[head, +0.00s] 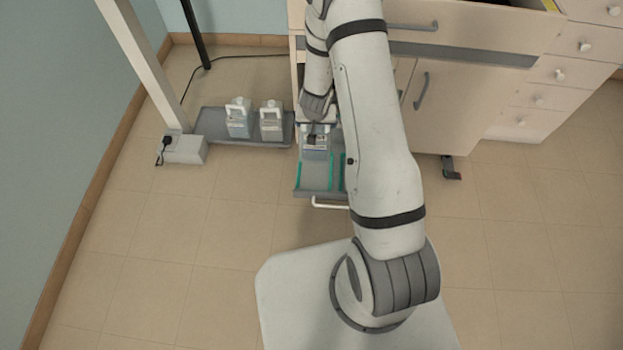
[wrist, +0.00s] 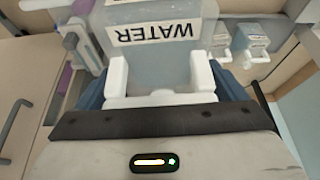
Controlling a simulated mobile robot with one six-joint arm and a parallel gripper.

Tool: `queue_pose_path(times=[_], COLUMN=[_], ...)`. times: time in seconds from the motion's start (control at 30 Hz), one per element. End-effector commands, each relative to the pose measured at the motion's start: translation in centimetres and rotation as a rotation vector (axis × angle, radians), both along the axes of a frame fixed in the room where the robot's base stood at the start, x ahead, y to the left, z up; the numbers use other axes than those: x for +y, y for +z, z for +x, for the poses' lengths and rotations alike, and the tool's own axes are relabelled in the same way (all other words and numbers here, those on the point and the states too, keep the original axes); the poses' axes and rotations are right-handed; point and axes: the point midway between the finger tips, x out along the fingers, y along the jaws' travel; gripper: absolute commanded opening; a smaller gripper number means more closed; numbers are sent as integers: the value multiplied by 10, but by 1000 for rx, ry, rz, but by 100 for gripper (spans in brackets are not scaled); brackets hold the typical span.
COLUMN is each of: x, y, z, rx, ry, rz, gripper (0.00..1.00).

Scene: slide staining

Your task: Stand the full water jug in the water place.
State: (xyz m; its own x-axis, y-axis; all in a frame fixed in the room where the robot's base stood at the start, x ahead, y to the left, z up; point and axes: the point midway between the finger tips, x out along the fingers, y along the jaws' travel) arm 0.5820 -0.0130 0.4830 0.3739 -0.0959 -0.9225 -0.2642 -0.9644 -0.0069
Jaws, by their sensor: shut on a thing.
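A translucent grey water jug (wrist: 165,70) with a white label reading WATER, upside down in the wrist view, fills the top middle of that view. My gripper (wrist: 160,84) is shut on the jug, its pale fingers at either side. In the head view the jug (head: 316,144) is upright at the back of a pulled-out grey tray (head: 314,178) with green strips, below my gripper (head: 317,124). My arm hides part of the tray's right side. I cannot tell whether the jug's base touches the tray. No water place marking is readable.
Two similar white-topped jugs (head: 238,118) (head: 271,120) stand on a low grey floor tray (head: 212,121) to the left. A white post and its grey foot (head: 184,149) stand beside it. Cabinets with handles (head: 422,90) are behind on the right. The floor in front is clear.

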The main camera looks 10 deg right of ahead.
Motion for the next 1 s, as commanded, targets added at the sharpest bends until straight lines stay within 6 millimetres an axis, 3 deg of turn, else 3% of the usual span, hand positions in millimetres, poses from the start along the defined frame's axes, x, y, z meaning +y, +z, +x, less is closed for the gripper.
queue_pose_path(times=[0.03,0.2,0.53,0.8,1.0], x=[0,-1,-1,-2,-2], y=[-21,-53,-81,-123,-136], z=[2,5,7,7,7], rx=[-3,0,2,3,3], ry=[-8,-28,-45,-46,-46], rz=[-1,-3,-7,-6,-6], gripper=[20,20,20,20,20])
